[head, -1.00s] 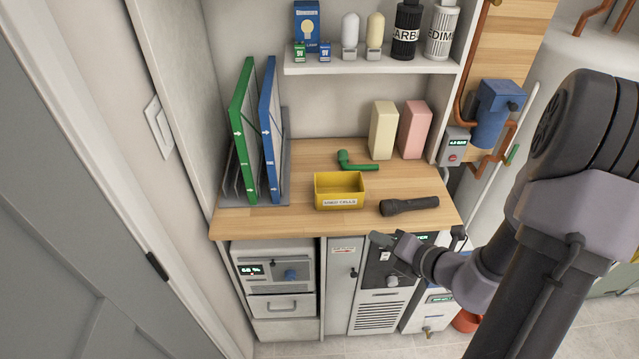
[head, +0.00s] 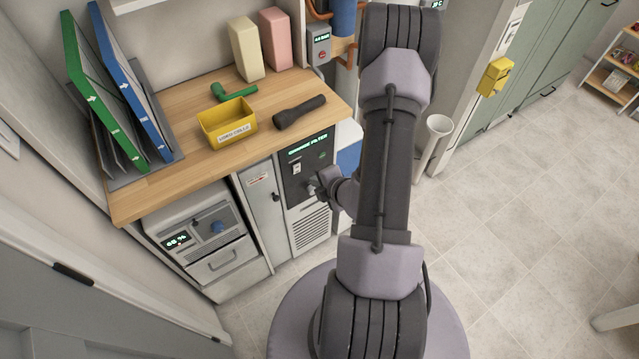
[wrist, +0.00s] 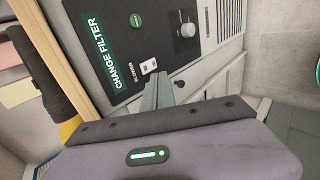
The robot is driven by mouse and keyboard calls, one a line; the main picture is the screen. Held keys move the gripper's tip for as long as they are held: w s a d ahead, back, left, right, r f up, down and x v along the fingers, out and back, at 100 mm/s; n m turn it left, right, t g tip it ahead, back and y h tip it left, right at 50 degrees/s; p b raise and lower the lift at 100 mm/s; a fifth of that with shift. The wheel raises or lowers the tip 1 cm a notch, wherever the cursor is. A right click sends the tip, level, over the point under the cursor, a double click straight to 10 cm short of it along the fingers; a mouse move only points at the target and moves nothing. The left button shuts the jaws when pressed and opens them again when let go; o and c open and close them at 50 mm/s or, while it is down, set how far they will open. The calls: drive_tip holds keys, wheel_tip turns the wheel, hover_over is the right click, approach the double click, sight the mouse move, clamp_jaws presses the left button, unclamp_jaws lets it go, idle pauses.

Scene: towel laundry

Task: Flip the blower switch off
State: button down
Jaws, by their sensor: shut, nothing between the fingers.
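The blower switch (wrist: 149,67) is a small white rocker beside the BLOWER label on a black panel (wrist: 108,84). Which way it is tipped is too small to tell. In the head view the switch (head: 297,168) shows on the dark panel of the cabinet under the counter. My gripper (wrist: 160,78) is shut and empty, with its fingertips close beside the switch in the wrist view. I cannot tell whether they touch it. In the head view my gripper (head: 314,187) is just below and right of the switch. The panel's display (wrist: 104,53) reads CHANGE FILTER.
Above, the wooden counter (head: 185,170) holds a yellow box (head: 228,127), a flashlight (head: 300,111) and a green pipe piece (head: 232,93). Open floor (head: 520,230) lies to the right.

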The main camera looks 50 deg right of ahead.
sight(298, 167)
drive_tip(key=w+f, duration=0.1)
drive_tip(key=w, duration=0.1)
drive_tip(key=w+d+f+b, duration=0.1)
drive_tip(key=w, duration=0.1)
drive_tip(key=w+b, duration=0.1)
drive_tip(key=w, duration=0.1)
drive_tip(key=shift+w+d+f, duration=0.25)
drive_tip(key=shift+w+f, duration=0.05)
drive_tip(key=shift+f, duration=0.1)
drive_tip(key=shift+w+d+r, duration=0.1)
drive_tip(key=shift+w+d, duration=0.05)
drive_tip(key=shift+w, duration=0.25)
drive_tip(key=shift+r, duration=0.1)
